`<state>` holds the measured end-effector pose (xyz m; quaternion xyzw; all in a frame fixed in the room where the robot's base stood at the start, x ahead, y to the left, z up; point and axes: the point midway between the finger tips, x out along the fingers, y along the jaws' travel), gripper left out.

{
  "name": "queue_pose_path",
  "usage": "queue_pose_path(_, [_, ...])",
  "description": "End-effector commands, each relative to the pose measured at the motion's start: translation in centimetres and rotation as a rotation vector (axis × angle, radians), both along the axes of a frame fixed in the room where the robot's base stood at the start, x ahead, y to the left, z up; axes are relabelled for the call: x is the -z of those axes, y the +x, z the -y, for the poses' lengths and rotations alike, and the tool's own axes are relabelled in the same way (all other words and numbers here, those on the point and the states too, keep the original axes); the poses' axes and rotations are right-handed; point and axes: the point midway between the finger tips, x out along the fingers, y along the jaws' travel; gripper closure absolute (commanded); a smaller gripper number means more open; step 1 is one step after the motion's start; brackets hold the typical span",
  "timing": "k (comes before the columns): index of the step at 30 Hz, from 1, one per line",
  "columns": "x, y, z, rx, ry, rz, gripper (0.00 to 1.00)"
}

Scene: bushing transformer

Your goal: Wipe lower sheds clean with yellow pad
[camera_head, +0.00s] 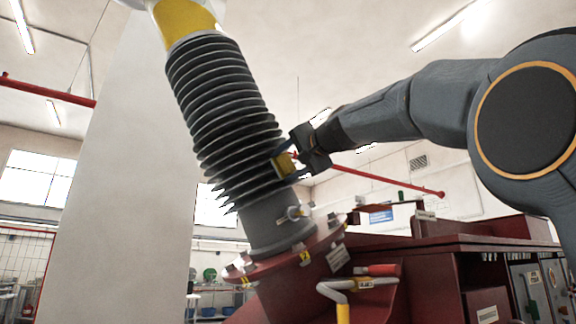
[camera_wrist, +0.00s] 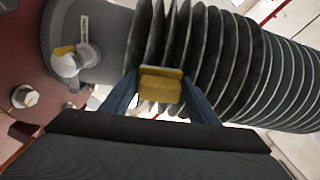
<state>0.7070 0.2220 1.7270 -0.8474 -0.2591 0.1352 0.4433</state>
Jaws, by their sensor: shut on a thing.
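The bushing is a tilted dark grey column with stacked ribbed sheds (camera_head: 222,110), standing on a red flange. Its lower sheds also show in the wrist view (camera_wrist: 205,60). My gripper (camera_head: 290,163) is at the right side of the lower sheds and shut on the yellow pad (camera_head: 284,165). In the wrist view the pad (camera_wrist: 161,85) sits between the two blue-grey fingers, against or very close to the shed edges. I cannot tell for certain whether it touches them. The pad's far face is hidden.
The red flange (camera_head: 285,262) with bolts and yellow tags lies below the bushing. A fitting (camera_wrist: 75,60) juts from the grey base near the lower sheds. A red cabinet (camera_head: 440,250) stands at the lower right, and a pale pillar (camera_head: 125,170) rises at the left.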

Motion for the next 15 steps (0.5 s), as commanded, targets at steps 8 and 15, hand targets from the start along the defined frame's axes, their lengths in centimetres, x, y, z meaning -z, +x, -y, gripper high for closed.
queue_pose_path(8, [-1.4,-0.5,-0.6,0.0,-0.001,0.001,0.64])
queue_pose_path(15, [-2.7,-0.9,-1.2,-0.001,0.0,0.001,0.64])
